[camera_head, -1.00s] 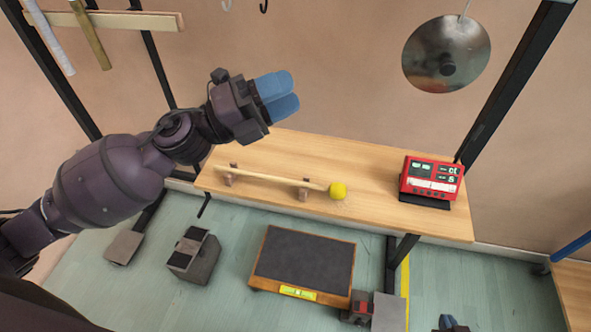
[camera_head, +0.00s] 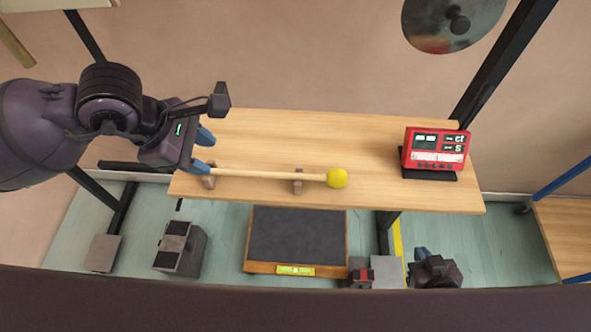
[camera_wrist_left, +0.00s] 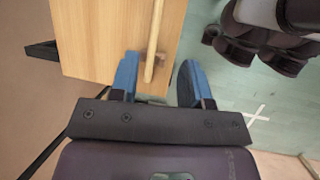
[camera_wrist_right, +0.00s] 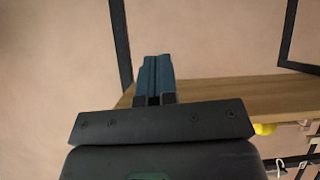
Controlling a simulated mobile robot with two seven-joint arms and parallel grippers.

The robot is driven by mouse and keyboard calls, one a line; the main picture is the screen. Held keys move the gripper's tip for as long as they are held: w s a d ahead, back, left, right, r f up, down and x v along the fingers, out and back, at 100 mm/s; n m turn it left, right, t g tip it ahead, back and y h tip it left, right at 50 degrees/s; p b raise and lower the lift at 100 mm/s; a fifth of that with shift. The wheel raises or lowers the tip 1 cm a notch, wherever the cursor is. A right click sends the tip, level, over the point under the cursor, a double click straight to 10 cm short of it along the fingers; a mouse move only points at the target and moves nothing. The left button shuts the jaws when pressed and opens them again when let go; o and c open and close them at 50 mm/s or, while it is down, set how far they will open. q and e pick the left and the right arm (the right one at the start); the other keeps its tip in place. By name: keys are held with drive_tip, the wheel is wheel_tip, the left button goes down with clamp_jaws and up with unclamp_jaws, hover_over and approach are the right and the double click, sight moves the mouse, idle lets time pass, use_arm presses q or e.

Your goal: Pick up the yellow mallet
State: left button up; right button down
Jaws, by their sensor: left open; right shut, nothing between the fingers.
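The yellow mallet has a round yellow head (camera_head: 337,178) and a pale wooden handle (camera_head: 250,174). It lies across two small wooden rests on the shelf, head to the right. My left gripper (camera_head: 204,150) is open at the handle's left end. In the left wrist view the handle (camera_wrist_left: 154,50) points in between the open blue fingers (camera_wrist_left: 158,82), touching neither visibly. My right gripper (camera_head: 422,254) is low at the bottom right of the head view, away from the mallet. In the right wrist view its fingers (camera_wrist_right: 156,78) are together and empty. A bit of yellow (camera_wrist_right: 264,129) shows there below the shelf edge.
The wooden shelf (camera_head: 390,150) carries a red display box (camera_head: 436,148) at its right. A metal disc (camera_head: 453,22) hangs above. Below are a black-topped platform (camera_head: 297,235) and a grey block (camera_head: 180,248). The shelf between mallet and box is clear.

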sight(239, 172)
use_arm(q)
drive_tip(key=x, duration=0.5)
drive_tip(key=shift+w+d+f+b, duration=0.1)
drive_tip(key=shift+f+b, duration=0.05)
drive_tip(key=shift+b, duration=0.2)
drive_tip(key=shift+w+b+x, duration=0.2)
drive_tip(key=shift+b+x, duration=0.1)
drive_tip(key=shift+x, duration=2.4)
drive_tip(key=shift+d, duration=0.2)
drive_tip(key=shift+c, duration=0.2)
clamp_jaws()
